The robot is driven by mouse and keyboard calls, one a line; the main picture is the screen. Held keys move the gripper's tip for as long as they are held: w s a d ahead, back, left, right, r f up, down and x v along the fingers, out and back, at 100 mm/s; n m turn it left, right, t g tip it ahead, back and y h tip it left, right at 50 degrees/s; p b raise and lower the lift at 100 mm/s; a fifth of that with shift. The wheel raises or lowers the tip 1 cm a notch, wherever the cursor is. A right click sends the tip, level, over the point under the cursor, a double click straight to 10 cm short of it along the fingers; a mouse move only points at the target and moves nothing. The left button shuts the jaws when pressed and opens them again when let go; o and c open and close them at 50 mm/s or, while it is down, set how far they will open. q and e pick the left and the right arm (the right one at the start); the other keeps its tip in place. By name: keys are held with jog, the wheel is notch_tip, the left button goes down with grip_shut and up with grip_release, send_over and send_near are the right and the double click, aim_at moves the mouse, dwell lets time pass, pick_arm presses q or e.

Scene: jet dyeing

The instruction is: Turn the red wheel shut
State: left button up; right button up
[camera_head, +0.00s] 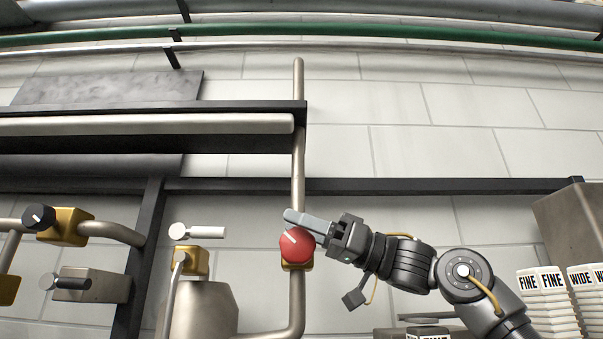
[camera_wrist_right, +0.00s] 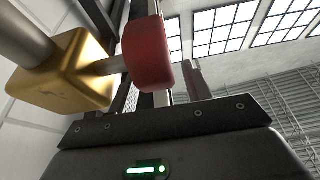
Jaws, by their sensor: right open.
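The red wheel (camera_head: 296,249) is a round knob with a pale line on its face. It sits on a brass valve body (camera_head: 290,267) on a vertical steel pipe. My right gripper (camera_head: 308,227) comes in from the right with its jaws open. One grey finger passes along the wheel's upper edge; the other finger is not clear in the head view. The right wrist view shows the wheel (camera_wrist_right: 147,53) close in front of the gripper's palm, with the brass body (camera_wrist_right: 66,72) to its left. I cannot tell whether a finger touches the wheel. My left gripper is not in view.
A brass valve with a white lever (camera_head: 198,232) stands left of the wheel. A black-knobbed brass valve (camera_head: 66,226) is farther left. A dark horizontal rail (camera_head: 400,186) runs above my right arm. Labelled white stacks (camera_head: 548,300) stand at lower right.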

jog(key=s+r+b, duration=0.4)
jog(key=s+r, duration=0.7)
jog(key=s, duration=0.3)
jog(key=shift+a, duration=0.15)
